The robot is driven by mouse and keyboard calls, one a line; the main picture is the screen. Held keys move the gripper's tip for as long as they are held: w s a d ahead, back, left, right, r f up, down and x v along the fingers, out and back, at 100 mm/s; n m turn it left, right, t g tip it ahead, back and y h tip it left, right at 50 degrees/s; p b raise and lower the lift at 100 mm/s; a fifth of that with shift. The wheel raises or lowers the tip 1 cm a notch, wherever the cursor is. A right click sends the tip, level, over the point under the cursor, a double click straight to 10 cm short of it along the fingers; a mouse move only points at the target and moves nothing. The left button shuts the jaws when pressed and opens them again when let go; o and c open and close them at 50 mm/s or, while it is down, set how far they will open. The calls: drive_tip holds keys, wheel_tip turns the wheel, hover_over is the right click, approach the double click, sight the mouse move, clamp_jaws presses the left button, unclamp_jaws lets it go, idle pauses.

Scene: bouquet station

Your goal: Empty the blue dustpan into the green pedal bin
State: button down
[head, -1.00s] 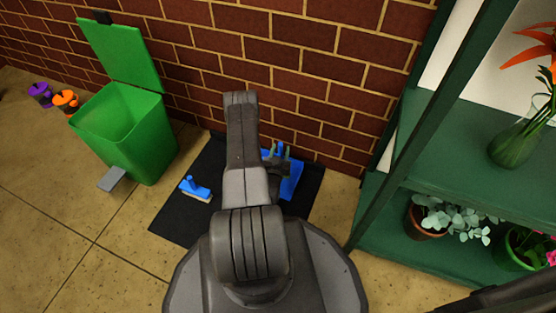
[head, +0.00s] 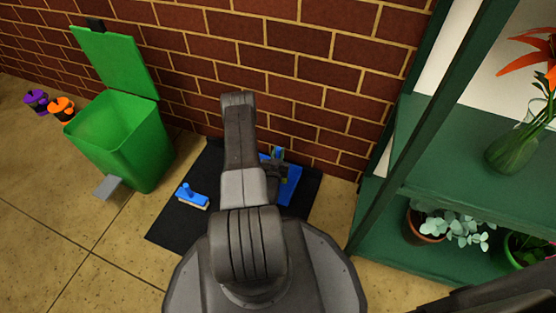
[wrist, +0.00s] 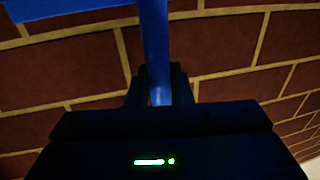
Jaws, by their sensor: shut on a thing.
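The blue dustpan (head: 290,184) is over the black mat by the brick wall, partly hidden behind my arm in the head view. My gripper (head: 277,168) is shut on its handle. In the wrist view the blue handle (wrist: 155,45) runs up from between the fingers of my gripper (wrist: 160,95), and a blue edge of the pan (wrist: 60,8) shows at the top left. What lies in the pan cannot be seen. The green pedal bin (head: 125,145) stands left of the mat with its lid (head: 115,62) raised. Its inside looks empty as far as it shows.
A blue hand brush (head: 193,197) lies on the black mat (head: 175,234). Purple (head: 37,100) and orange (head: 61,108) items stand left of the bin. A green shelf (head: 415,258) with plants and a vase stands at right. Tiled floor in front of the bin is clear.

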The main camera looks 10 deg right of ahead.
wheel_tip(320, 180, up, 20)
drive_tip(key=p, duration=0.9)
drive_tip(key=shift+f, duration=0.2)
idle(0.3)
idle(1.5)
